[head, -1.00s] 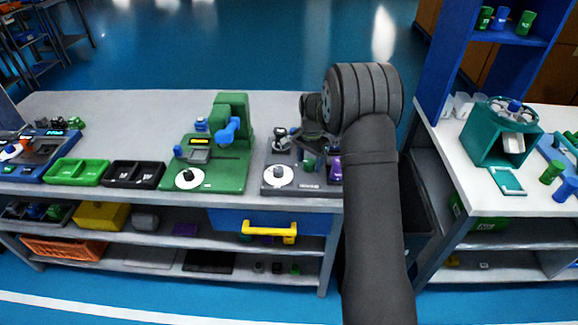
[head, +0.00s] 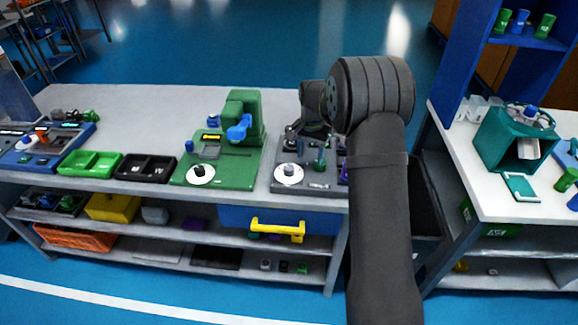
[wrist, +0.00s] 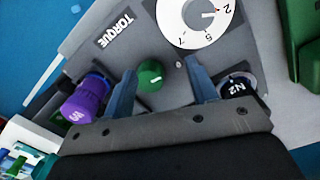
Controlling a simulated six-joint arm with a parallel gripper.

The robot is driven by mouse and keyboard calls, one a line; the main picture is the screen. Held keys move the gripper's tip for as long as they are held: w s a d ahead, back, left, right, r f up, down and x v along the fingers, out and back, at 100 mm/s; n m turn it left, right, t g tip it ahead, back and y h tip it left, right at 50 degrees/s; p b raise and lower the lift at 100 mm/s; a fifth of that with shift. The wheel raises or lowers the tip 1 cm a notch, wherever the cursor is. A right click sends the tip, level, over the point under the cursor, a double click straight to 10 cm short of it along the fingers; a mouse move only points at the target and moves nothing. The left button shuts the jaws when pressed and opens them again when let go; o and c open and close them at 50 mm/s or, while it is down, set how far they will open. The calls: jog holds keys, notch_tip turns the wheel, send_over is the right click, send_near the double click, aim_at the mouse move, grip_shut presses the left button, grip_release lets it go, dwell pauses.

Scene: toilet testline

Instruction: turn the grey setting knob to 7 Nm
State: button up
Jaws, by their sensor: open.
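The grey torque station (head: 325,180) stands on the grey bench, with a white numbered dial (head: 281,180) at its front left. The setting knob (head: 289,170) is a small dark shape on that dial. In the wrist view the dial (wrist: 172,15) is cut by the top edge; 2, 5 and 7 can be read. A small dark mark shows near its middle, but I cannot tell the setting. My gripper (wrist: 160,80) is open below the dial, apart from it. A green round piece (wrist: 150,74) appears between its fingers. In the head view my arm mostly hides the gripper.
A purple piece (wrist: 85,98) is close outside the left finger, and a black N2 piece (wrist: 238,90) is by the right finger. A green station (head: 225,172) stands to the left. A blue shelf unit (head: 470,60) rises at the right.

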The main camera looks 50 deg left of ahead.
aim_at(289, 167)
jog(key=s+a+r+n, duration=0.2)
jog(key=s+r+n, duration=0.1)
jog(key=r+n, duration=0.35)
jog(key=s+a+r+n, duration=0.1)
jog(key=s+r+n, duration=0.2)
jog(key=r+n, duration=0.35)
notch_tip(289, 167, down, 17)
jog(key=shift+a+f, duration=0.1)
jog(key=shift+a, duration=0.05)
jog(key=shift+c, duration=0.4)
jog(key=c, duration=0.9)
